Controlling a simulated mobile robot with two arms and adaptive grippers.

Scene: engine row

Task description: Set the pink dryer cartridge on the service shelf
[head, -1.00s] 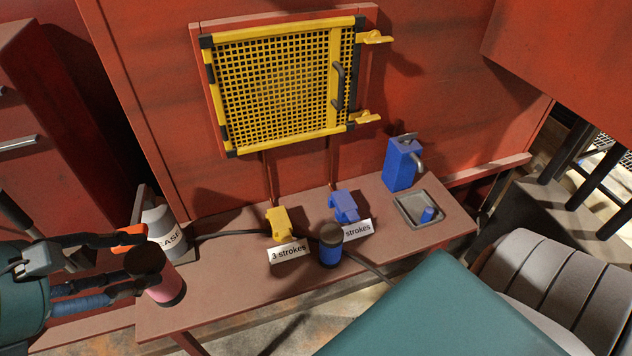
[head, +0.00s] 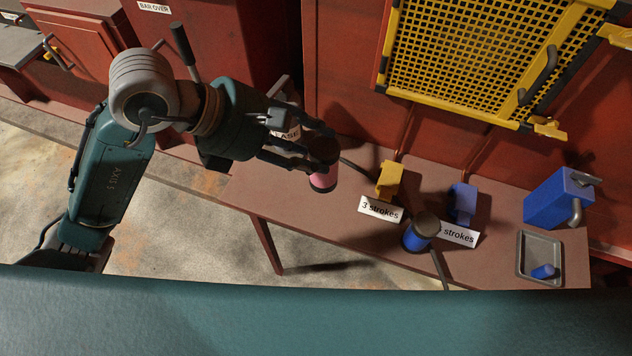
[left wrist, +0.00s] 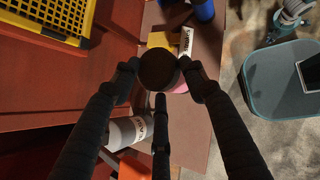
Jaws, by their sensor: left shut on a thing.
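The pink dryer cartridge (head: 322,182) has a dark cap and is upright over the left part of the brown service shelf (head: 290,205). My left gripper (head: 313,156) is shut on it around the upper part. I cannot tell whether its base touches the shelf. In the left wrist view the round dark cap (left wrist: 158,70) sits between the fingertips (left wrist: 160,78), with a little pink showing beside it. My right gripper is not in view.
On the shelf stand a grease can (head: 288,130), a yellow block (head: 389,180), a blue block (head: 462,203), stroke labels, a dark-capped blue cartridge (head: 418,234), a grey tray (head: 541,258) and a blue pump (head: 558,198). The front left shelf surface is clear.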

